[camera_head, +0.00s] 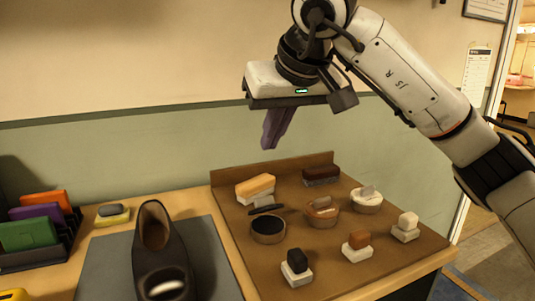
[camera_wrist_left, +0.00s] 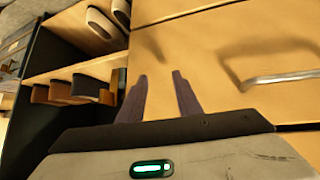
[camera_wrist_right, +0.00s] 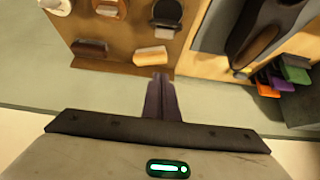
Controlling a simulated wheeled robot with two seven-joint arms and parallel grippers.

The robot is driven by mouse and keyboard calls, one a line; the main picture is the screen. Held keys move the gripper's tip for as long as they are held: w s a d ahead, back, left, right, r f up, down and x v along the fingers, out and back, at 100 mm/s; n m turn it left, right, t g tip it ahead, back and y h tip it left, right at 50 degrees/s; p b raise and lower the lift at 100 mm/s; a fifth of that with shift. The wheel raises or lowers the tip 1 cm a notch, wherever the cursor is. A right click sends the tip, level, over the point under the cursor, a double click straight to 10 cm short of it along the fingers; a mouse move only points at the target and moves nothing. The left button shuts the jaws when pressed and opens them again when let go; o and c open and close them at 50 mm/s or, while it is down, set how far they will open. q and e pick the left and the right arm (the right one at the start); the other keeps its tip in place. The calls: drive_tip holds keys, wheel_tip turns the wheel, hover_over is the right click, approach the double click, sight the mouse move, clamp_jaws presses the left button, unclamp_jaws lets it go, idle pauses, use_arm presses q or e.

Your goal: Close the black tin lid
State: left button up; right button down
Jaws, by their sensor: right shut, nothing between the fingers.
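The black tin (camera_head: 267,231) is a low round tin with a dark top face, standing on the brown board. A thin dark piece, seemingly its raised lid (camera_head: 266,209), shows at its back edge, apart from the dark face. The tin also shows at the top of the right wrist view (camera_wrist_right: 167,14). My right gripper (camera_head: 270,143) is shut and empty, fingers down, high above and behind the tin, touching nothing. My left gripper (camera_wrist_left: 162,80) is open and empty, in front of wooden drawer fronts, outside the head view.
A brown tin (camera_head: 323,217) and a pale tin (camera_head: 366,204) stand right of the black tin. Several brushes and blocks surround them, including a yellow-topped brush (camera_head: 255,186). A dark shoe (camera_head: 160,260) stands on a grey mat (camera_head: 213,262) at left. The board has a raised back edge (camera_head: 225,182).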

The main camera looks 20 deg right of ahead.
hover_over(265, 198)
drive_tip(key=w, duration=0.3)
wheel_tip(265, 198, down, 8)
drive_tip(key=shift+s+f+b, duration=0.75)
drive_tip(key=shift+s+f, duration=0.25)
drive_tip(key=shift+s, duration=0.05)
drive_tip(key=shift+s+f, duration=0.45)
drive_tip(key=shift+s, duration=0.05)
